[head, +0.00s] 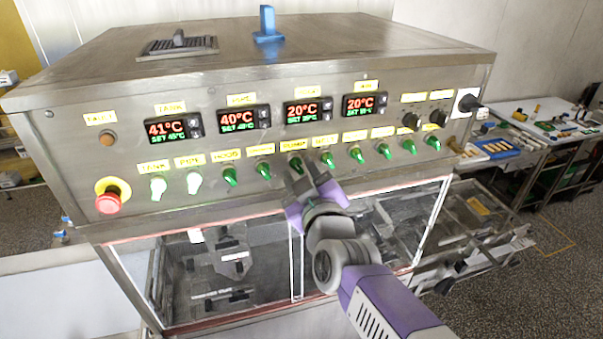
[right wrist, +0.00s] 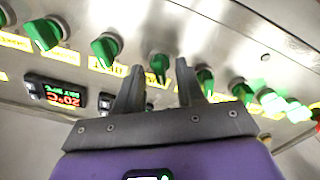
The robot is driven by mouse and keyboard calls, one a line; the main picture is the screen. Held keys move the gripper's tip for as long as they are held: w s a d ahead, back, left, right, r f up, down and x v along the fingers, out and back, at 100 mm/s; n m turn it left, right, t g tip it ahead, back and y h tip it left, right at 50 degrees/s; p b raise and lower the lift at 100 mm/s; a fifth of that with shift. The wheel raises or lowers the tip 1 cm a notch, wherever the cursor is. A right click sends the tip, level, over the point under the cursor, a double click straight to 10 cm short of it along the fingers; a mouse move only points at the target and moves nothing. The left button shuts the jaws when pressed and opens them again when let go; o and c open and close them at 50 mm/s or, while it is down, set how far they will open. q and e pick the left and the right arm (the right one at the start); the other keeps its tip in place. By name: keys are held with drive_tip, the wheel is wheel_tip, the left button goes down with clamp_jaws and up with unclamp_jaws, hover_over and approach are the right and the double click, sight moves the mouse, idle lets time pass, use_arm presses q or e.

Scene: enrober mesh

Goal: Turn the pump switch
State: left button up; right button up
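A row of green rotary switches runs along the front panel of the steel machine. The switch in front of my right gripper (head: 304,174) appears to be the pump switch (head: 295,164), under a yellow label (head: 293,145) too small to read surely. In the right wrist view, this green knob (right wrist: 160,66) shows between and just beyond the two fingertips of my right gripper (right wrist: 160,78). The fingers are open, one on each side of it, with no clear contact. Its lower part is partly hidden by the gripper in the head view. My left gripper is not in view.
Neighbouring green knobs (head: 264,170) (head: 327,160) sit close on both sides. Two at the left (head: 158,187) glow whitish. A red emergency button (head: 109,196) is at the far left. Temperature displays (head: 308,110) sit above, and a glazed opening (head: 225,265) lies below.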

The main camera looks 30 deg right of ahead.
clamp_jaws()
drive_tip(key=m+b, duration=0.2)
drive_tip(key=shift+f+m, duration=0.1)
drive_tip(key=shift+m, duration=0.3)
drive_tip(key=m+b, duration=0.1)
drive_tip(key=m, duration=0.1)
drive_tip(key=shift+m+b, duration=0.3)
drive_tip(key=shift+m, duration=0.1)
drive_tip(key=m+b, duration=0.1)
drive_tip(key=m, duration=0.2)
drive_tip(key=shift+m, duration=1.7)
